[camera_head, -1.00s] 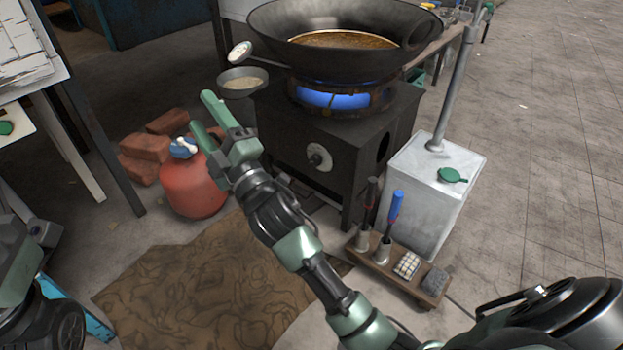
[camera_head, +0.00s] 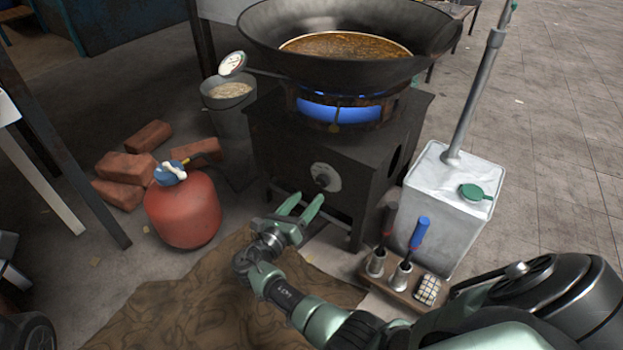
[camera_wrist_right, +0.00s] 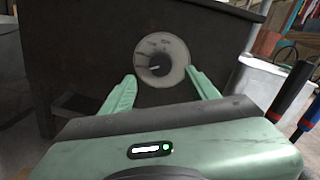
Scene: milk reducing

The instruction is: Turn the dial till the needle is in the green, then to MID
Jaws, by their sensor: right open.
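The dial (camera_head: 324,177) is a dark knob on a pale round plate on the front of the black burner stand (camera_head: 285,150). It also shows in the right wrist view (camera_wrist_right: 156,66), between and beyond the fingertips. My right gripper (camera_head: 305,204) is open and empty, just below and in front of the dial, apart from it. A round white gauge (camera_head: 232,63) stands left of the wok; its needle is too small to read surely. The plate's markings are too small to read. My left gripper is not in view.
A wok (camera_head: 350,65) of brown liquid sits over a blue flame (camera_head: 340,112). A red gas cylinder (camera_head: 183,208), bricks (camera_head: 125,180) and a bucket (camera_head: 230,110) stand left. A metal can (camera_head: 445,200) and a tool rack (camera_head: 397,285) stand right.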

